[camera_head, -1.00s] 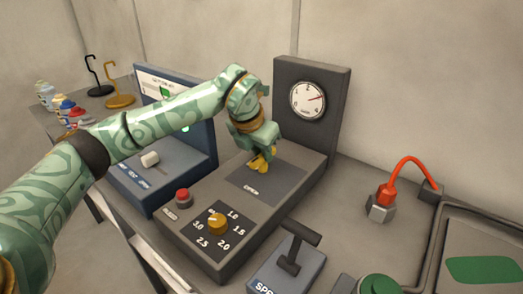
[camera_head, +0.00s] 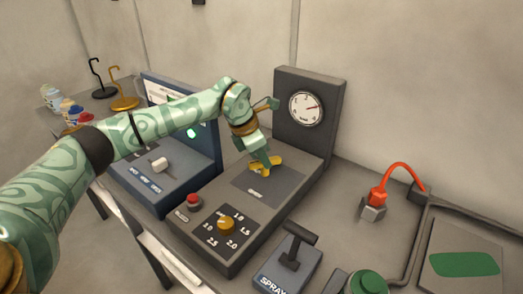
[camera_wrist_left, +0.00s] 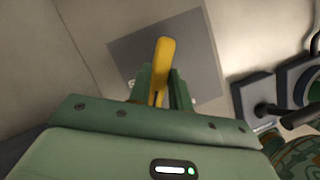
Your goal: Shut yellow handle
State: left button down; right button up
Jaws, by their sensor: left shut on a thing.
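The yellow handle (camera_head: 272,162) is on the dark plate (camera_head: 270,188) of a grey console, below a round gauge (camera_head: 306,108). My left gripper (camera_head: 262,158) reaches down over it and is shut on it. In the left wrist view the yellow handle (camera_wrist_left: 163,58) stands out between the two green fingers of my left gripper (camera_wrist_left: 158,92). The fingers hide its lower part. A small label (camera_head: 255,193) on the plate is too blurred to read.
On the console's front are a red button (camera_head: 193,201) and a yellow dial (camera_head: 226,224). A black T-lever marked SPRAY (camera_head: 292,242) stands in front. A red hose (camera_head: 398,168) is at right, and a blue panel (camera_head: 160,170) with a pale knob at left.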

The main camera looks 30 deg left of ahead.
pick_arm(q)
jog(key=m, duration=0.1)
jog(key=m+p, duration=0.1)
jog(key=m, duration=0.1)
jog(key=shift+w+a+r+g+h, duration=0.1)
jog(key=shift+r+g+h, duration=0.05)
jog(key=shift+g+h, duration=0.2)
jog(key=m+g, duration=0.1)
jog(key=m, duration=0.1)
jog(key=shift+w+m+h, duration=0.1)
jog(key=shift+m+h, duration=0.15)
jog(key=shift+m, duration=0.05)
jog(key=m+g, duration=0.1)
jog(key=m, duration=0.2)
jog(key=shift+f, duration=0.2)
jog(key=shift+w+m+g+b, duration=0.1)
jog(key=shift+m+g+b, duration=0.5)
jog(key=shift+m, duration=0.7)
jog(key=shift+r, duration=0.1)
jog(key=c, duration=1.3)
grip_release()
jog(key=p+v, duration=0.1)
jog(key=v, duration=0.7)
jog(key=p+v, duration=0.1)
jog(key=v, duration=0.7)
jog(key=shift+a, duration=0.3)
